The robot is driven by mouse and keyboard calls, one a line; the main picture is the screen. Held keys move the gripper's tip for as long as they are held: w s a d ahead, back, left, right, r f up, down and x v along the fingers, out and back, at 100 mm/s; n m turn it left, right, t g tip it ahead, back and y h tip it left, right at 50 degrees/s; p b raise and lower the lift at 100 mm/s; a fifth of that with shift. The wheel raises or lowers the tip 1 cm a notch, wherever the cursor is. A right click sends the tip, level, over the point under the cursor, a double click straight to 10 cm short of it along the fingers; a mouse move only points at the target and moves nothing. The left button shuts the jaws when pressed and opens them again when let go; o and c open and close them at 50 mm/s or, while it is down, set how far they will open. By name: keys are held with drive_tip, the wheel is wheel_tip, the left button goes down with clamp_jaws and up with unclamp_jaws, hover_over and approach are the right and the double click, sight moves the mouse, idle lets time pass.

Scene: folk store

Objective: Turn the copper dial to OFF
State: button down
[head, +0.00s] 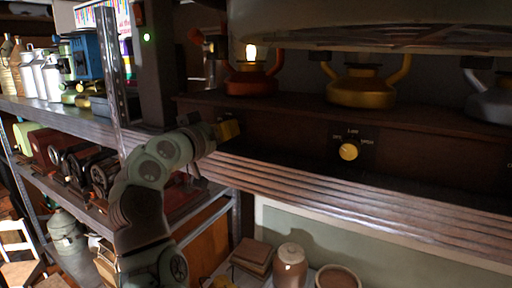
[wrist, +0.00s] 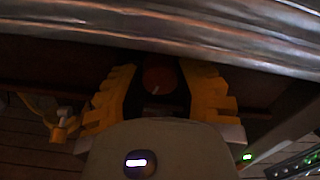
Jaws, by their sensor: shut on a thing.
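The copper dial (wrist: 160,76) is a round orange-brown knob with a short pale mark, set in the dark wooden panel. In the wrist view it sits between the yellow fingers of my gripper, which is shut on it. The pale mark is at the lower part of the knob, slightly left of its middle. In the head view my gripper (head: 228,129) reaches the panel's left part, below the copper-coloured lantern (head: 250,82), and hides the dial. The dial's labels are too dark to read.
A yellow dial (head: 348,151) with a labelled plate is farther right on the panel, below a gold lantern (head: 361,91). A silver lantern (head: 488,100) stands at the right edge. A ribbed shelf edge (head: 350,192) runs just below the panel. A metal post (head: 155,70) rises left of my gripper.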

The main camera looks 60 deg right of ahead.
drive_tip(key=shift+f+n, duration=0.15)
drive_tip(key=shift+n, duration=0.45)
drive_tip(key=c, duration=0.6)
unclamp_jaws()
drive_tip(key=a, duration=1.2)
drive_tip(key=shift+s, duration=0.45)
